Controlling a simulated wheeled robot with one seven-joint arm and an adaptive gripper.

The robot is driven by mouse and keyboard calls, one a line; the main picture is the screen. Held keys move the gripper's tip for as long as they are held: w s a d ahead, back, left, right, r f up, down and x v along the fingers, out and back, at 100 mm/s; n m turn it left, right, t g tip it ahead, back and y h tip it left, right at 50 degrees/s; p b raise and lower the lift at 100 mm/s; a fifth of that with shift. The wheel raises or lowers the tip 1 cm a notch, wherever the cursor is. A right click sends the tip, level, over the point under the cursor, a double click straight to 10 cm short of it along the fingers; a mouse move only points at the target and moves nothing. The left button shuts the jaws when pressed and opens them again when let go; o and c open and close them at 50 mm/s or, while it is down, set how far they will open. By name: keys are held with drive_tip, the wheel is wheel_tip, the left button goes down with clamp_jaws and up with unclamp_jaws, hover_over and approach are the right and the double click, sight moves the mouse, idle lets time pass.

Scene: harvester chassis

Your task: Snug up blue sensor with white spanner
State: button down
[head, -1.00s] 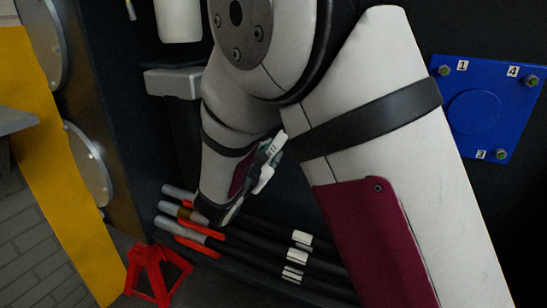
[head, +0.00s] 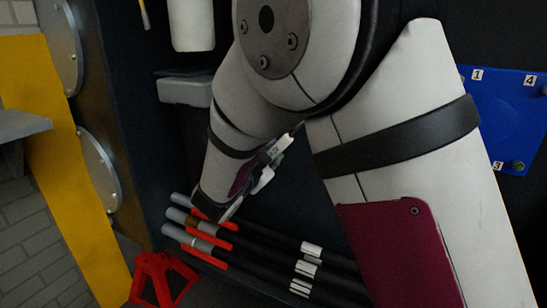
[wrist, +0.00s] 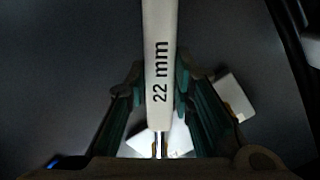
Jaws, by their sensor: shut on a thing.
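The white spanner (wrist: 161,45) stands upright in the wrist view, its handle marked "22 mm". My gripper (wrist: 157,95) is shut on it, with a green-padded finger on each side. In the head view my gripper (head: 262,165) hangs beside my forearm, just above the left part of a row of dark rods. The spanner shows there as a small white piece (head: 281,145); its working end is not clear. I cannot pick out the blue sensor for certain; the grey and brown rod ends (head: 185,216) lie below and left of my gripper.
The dark rods carry white labels (head: 305,268) and red holders. A red stand (head: 160,278) is at lower left. A yellow post (head: 70,190) with round metal plates is at left. A blue panel (head: 512,100) with numbered bolts is partly behind my arm. A grey block (head: 185,92) juts out above.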

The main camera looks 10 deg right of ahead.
drive_tip(key=shift+d, duration=0.1)
drive_tip(key=shift+s+d+f, duration=0.1)
drive_tip(key=shift+s+f, duration=0.05)
drive_tip(key=f+p+v, duration=0.1)
drive_tip(key=p+v, duration=0.1)
drive_tip(key=v, duration=0.8)
drive_tip(key=shift+a, duration=0.55)
idle(0.4)
drive_tip(key=shift+s, duration=0.15)
idle(0.7)
